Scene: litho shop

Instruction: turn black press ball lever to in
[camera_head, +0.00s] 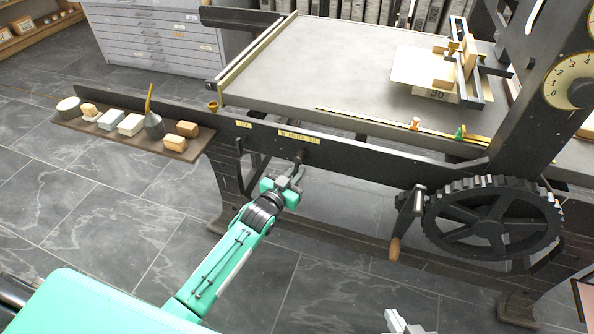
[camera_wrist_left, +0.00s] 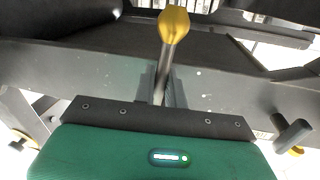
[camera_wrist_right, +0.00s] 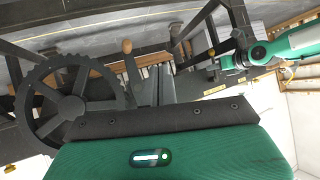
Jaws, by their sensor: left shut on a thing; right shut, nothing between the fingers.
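The lever (camera_head: 299,157) hangs below the front rail of the press, under the right-hand label plate (camera_head: 298,135). My left gripper (camera_head: 287,182) is shut on it under the rail. In the left wrist view, a thin dark shaft (camera_wrist_left: 165,62) with a yellow ball end (camera_wrist_left: 174,24) rises from between the fingers (camera_wrist_left: 162,88). Its lower part is hidden by the gripper. Another label plate (camera_head: 243,124) sits further left on the rail; its writing is too small to read surely. My right gripper (camera_head: 397,321) is shut and empty at the bottom edge, also in the right wrist view (camera_wrist_right: 157,86).
A toothed wheel (camera_head: 492,220) and a crank with a wooden handle (camera_head: 395,248) stand right of the lever. A shelf with several small blocks (camera_head: 200,150) juts out at left. The press bed (camera_head: 330,65) lies above. The floor in front is open.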

